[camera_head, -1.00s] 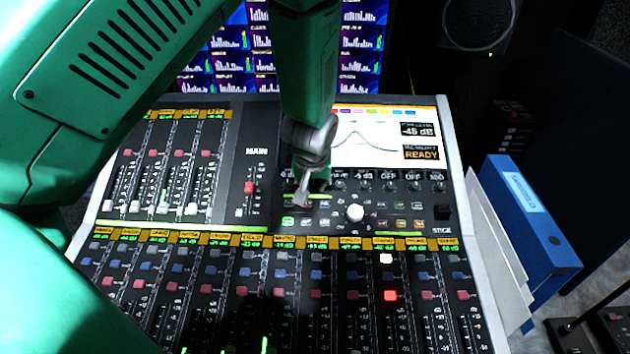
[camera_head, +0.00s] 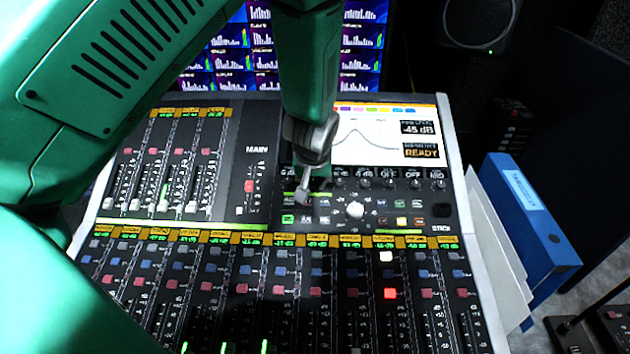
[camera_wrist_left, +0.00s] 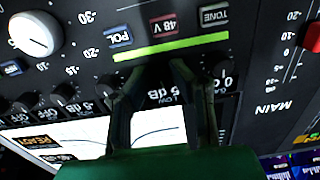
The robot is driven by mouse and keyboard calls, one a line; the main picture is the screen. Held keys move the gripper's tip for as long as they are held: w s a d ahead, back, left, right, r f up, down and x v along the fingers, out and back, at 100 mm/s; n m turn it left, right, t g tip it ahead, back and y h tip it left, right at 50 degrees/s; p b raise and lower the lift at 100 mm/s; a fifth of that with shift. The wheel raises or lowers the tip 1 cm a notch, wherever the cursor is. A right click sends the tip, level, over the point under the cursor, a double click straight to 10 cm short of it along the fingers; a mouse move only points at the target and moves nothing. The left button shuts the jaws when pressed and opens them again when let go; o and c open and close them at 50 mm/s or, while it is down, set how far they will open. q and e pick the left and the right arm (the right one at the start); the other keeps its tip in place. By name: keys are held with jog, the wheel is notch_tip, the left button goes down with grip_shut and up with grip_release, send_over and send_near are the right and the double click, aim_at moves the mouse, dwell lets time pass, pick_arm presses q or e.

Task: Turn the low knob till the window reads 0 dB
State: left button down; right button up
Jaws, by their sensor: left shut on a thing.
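My left gripper (camera_head: 303,194) reaches down onto the left end of a row of small knobs on the mixing desk. In the left wrist view its two fingers (camera_wrist_left: 160,72) are shut around the low knob, which they hide. A small window beside the fingers in that view shows part of a reading, "5 dB" (camera_wrist_left: 163,97); its front end is partly covered. The desk's screen (camera_head: 366,138) shows a curve, a box that seems to read -45 dB (camera_head: 420,127), and a READY box (camera_head: 421,151). My right gripper is not in view.
A larger white knob (camera_head: 355,210) stands right of the gripper and shows in the left wrist view too (camera_wrist_left: 35,34). Other knobs (camera_head: 389,184) line the row closely. A MAIN fader (camera_head: 249,186) is to the left. A blue binder (camera_head: 530,215) stands right of the desk.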

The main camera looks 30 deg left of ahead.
pick_arm(q)
jog(key=shift+w+a+r, duration=0.15)
jog(key=shift+w+r, duration=0.15)
jog(key=shift+w, duration=0.1)
jog(key=c, duration=1.4)
grip_release()
jog(key=shift+c, duration=0.2)
jog(key=shift+a+f, duration=0.1)
jog(key=shift+f, duration=0.2)
jog(key=shift+s, duration=0.15)
jog(key=v, duration=1.2)
